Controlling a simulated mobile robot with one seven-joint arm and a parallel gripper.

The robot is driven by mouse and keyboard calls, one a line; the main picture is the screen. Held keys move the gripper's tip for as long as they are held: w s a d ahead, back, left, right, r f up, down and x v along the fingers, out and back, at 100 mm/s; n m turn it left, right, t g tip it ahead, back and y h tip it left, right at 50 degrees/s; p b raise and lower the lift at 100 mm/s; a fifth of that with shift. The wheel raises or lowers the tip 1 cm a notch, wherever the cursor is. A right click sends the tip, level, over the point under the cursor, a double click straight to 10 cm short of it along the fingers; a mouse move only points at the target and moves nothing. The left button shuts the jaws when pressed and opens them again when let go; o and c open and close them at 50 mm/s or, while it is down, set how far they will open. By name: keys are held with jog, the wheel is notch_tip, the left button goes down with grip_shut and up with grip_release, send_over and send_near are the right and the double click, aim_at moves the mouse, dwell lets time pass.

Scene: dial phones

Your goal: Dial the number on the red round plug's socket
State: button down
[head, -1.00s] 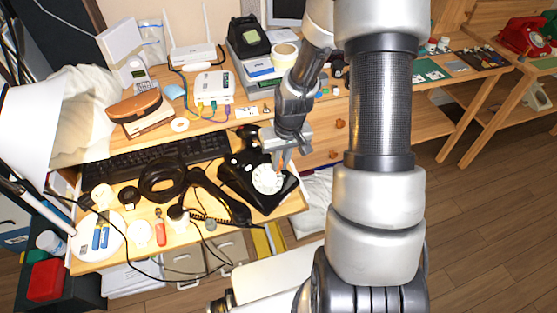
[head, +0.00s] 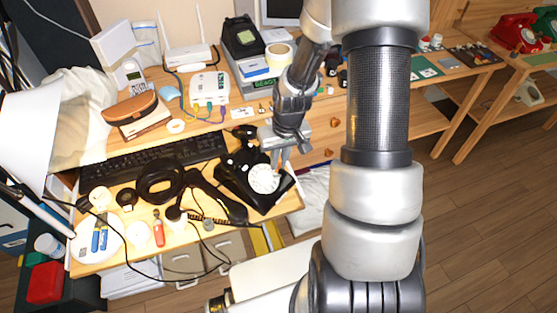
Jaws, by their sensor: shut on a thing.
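A black dial phone (head: 232,184) with a white round dial (head: 263,179) sits at the right end of the desk. Its black handset (head: 216,196) seems to lie off to the left. My gripper (head: 280,158) is just above the dial's upper right edge, pointing down. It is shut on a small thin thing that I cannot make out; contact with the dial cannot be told. A red-handled tool (head: 158,230) lies at the front of the desk. I cannot make out a red round plug, its socket or any number.
A black keyboard (head: 150,162) lies behind the handset. A white box with coloured cables (head: 208,87) stands on the shelf above. Loose black cords cross the desk front. A red phone (head: 515,35) stands on a far right table. Floor (head: 480,220) is clear at right.

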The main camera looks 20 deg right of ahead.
jog(key=shift+r, duration=0.1)
notch_tip(320, 180, up, 6)
jog(key=s+d+p, duration=0.1)
jog(key=s+p, duration=0.1)
jog(key=p, duration=0.3)
jog(key=shift+s+d, duration=0.25)
dwell(1.1)
